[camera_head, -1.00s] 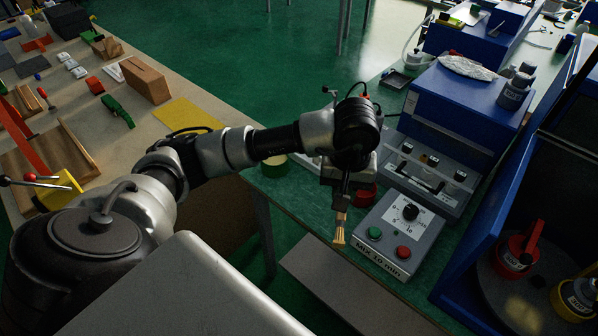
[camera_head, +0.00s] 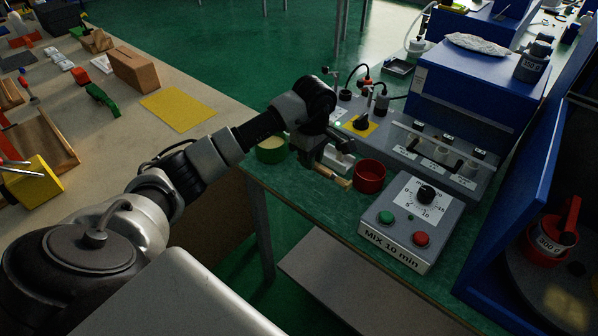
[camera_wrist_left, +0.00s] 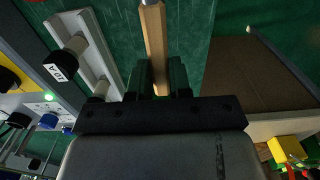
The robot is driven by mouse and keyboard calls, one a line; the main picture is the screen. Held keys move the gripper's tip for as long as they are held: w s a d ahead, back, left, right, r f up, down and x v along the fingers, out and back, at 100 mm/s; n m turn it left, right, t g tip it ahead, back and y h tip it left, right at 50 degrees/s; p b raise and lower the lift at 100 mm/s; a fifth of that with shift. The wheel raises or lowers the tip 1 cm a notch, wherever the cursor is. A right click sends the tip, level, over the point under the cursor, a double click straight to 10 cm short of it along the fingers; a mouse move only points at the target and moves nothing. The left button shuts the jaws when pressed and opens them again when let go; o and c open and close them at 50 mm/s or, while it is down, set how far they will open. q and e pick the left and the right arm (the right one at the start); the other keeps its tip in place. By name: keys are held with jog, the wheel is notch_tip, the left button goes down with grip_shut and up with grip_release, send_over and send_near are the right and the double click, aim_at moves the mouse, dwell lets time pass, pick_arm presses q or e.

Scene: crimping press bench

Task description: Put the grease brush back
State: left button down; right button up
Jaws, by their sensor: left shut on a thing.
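My left gripper (camera_head: 318,160) is shut on the grease brush (camera_head: 336,178), over the green bench near its left end. In the head view the brush's pale wooden part juts out toward the lower right, left of a red cup (camera_head: 369,177). In the left wrist view the wooden brush handle (camera_wrist_left: 154,40) runs up from between the gripper fingers (camera_wrist_left: 158,82), with a metal part at the top edge. The bristles cannot be made out. Whether the brush touches the bench is unclear. My right gripper is not in view.
A pale slotted block (camera_head: 340,160) is close behind the gripper and a green-yellow round tin (camera_head: 271,151) is left of it. A control box (camera_head: 408,222) marked "Mix 10 min" stands at right. The bench front edge has some free green surface.

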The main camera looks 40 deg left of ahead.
aim_at(298, 180)
pick_arm(q)
jog(key=a+f, duration=0.2)
jog(key=a, duration=0.1)
jog(key=shift+s, duration=0.35)
jog(key=shift+a+f, duration=0.1)
jog(key=shift+f, duration=1.9)
jog(key=shift+f, duration=0.1)
jog(key=c, duration=1)
grip_release()
jog(key=shift+f, duration=0.1)
jog(key=shift+c, duration=0.2)
notch_tip(298, 180, up, 12)
jog(key=shift+r, duration=0.2)
